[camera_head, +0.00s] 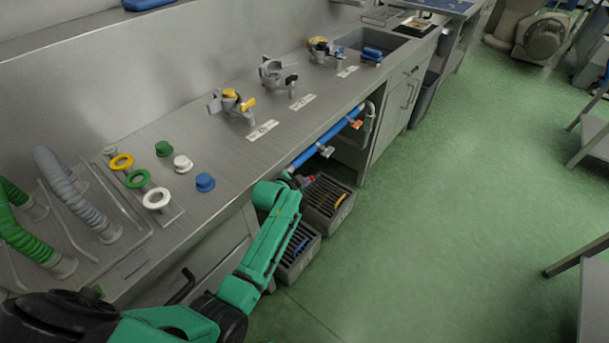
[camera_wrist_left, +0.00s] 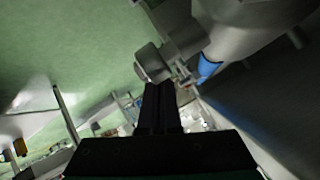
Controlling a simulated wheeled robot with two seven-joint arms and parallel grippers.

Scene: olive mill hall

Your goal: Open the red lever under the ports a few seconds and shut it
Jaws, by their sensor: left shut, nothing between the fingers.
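The red lever (camera_head: 309,180) shows as a small red patch under the counter's front edge, at the near end of a blue pipe (camera_head: 328,137). My left gripper (camera_head: 296,180) is right beside it, fingers shut and empty; I cannot tell whether they touch it. In the left wrist view the shut fingers (camera_wrist_left: 160,105) point towards a grey fitting (camera_wrist_left: 165,60) near a bit of blue pipe (camera_wrist_left: 208,68). No red shows there, so the lever's position cannot be read. Coloured ring ports, yellow (camera_head: 121,162), green (camera_head: 136,178) and white (camera_head: 156,198), sit on the counter.
Grey slotted crates (camera_head: 330,203) stand on the floor under the gripper. An orange lever (camera_head: 356,124) and a grey-blue one (camera_head: 326,151) hang further along the pipe. Caps, including a blue one (camera_head: 205,182), stand on the counter.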

